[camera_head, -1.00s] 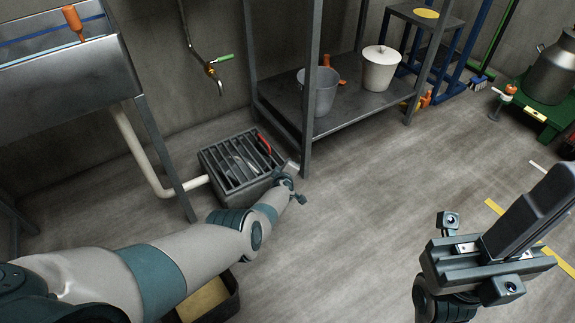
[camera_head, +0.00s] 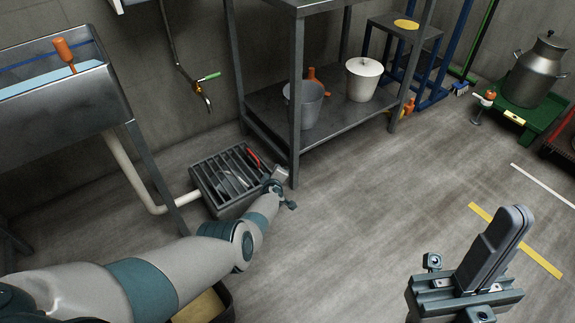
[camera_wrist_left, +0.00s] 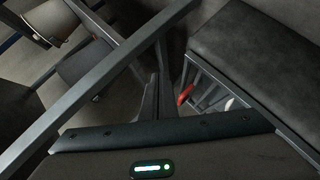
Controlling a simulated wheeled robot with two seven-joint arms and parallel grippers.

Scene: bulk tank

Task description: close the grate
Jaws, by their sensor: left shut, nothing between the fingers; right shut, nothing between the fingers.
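The grate (camera_head: 228,172) is a set of dark metal bars over the open top of a low grey box on the floor. I cannot tell whether it lies fully flat. A red handle (camera_head: 253,157) shows near its back right side, and also in the left wrist view (camera_wrist_left: 185,94). My left gripper (camera_head: 279,178) is at the box's right corner, shut and empty. Its fingers show in the left wrist view (camera_wrist_left: 156,98), left of the red handle; contact is unclear. My right gripper (camera_head: 515,214) is shut and empty, raised over the floor at the right.
A metal shelf (camera_head: 340,108) stands just right of the box, its leg (camera_head: 295,120) close to my left gripper. It holds a grey bucket (camera_head: 305,105) and a white lidded bucket (camera_head: 362,80). A white pipe (camera_head: 140,180) meets the box's left side. The middle floor is clear.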

